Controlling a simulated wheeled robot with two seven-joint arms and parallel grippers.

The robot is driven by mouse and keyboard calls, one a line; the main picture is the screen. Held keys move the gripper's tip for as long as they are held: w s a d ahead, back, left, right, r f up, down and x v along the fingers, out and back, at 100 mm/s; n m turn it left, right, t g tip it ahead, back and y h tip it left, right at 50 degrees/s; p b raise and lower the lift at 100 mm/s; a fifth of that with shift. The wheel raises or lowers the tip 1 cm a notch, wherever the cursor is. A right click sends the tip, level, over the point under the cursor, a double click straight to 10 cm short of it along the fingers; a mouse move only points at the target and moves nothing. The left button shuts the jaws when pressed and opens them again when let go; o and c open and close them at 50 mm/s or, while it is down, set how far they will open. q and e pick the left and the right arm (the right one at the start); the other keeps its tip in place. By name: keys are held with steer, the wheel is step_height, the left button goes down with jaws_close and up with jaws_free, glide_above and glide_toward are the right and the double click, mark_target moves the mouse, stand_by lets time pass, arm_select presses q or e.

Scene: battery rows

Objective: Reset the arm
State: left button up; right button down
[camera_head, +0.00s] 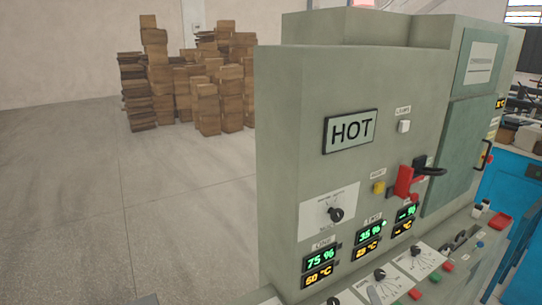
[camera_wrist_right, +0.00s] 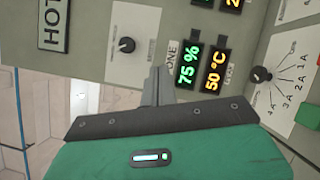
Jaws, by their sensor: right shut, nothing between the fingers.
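My right gripper (camera_wrist_right: 157,86) shows in the right wrist view as a green body with a dark plate and grey fingers pointing at the panel. Its fingers are together with nothing between them. The tips appear in front of the grey control cabinet, close to the 75 % and 50 °C displays (camera_wrist_right: 200,68); I cannot tell whether they touch it. In the head view the cabinet (camera_head: 280,150) with its HOT sign (camera_head: 350,131) stands at the right, and I cannot make out the right gripper clearly there. My left gripper is not in view.
The cabinet carries a black knob (camera_head: 335,214), a red switch (camera_head: 404,181) and a black handle (camera_head: 430,171). A sloped console with dials (camera_head: 420,260) juts out below. Stacked cardboard boxes (camera_head: 207,108) stand at the back left. The grey floor (camera_head: 70,200) at the left is clear.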

steer(key=s+d+f+m+g+h, duration=0.45)
steer(key=s+f+m+g, duration=0.5)
steer(key=m, duration=0.55)
steer(key=s+a+f+m+g+y, duration=0.1)
steer(key=s+a+f+m+g, duration=0.2)
steer(key=s, duration=0.6)
steer(key=s+a+f+m+g+y, duration=0.2)
steer(key=s+a+f+m+g, duration=0.1)
steer(key=s, duration=0.5)
step_height(320, 180, down, 30)
steer(key=g, duration=0.2)
steer(key=s+d+f, duration=0.2)
steer(key=s+f, duration=0.8)
steer(key=s+d+f, duration=0.1)
steer(key=s+f, duration=0.9)
steer(key=shift+d+f+g, duration=0.15)
steer(key=shift+d+g, duration=0.2)
steer(key=shift+d, duration=0.05)
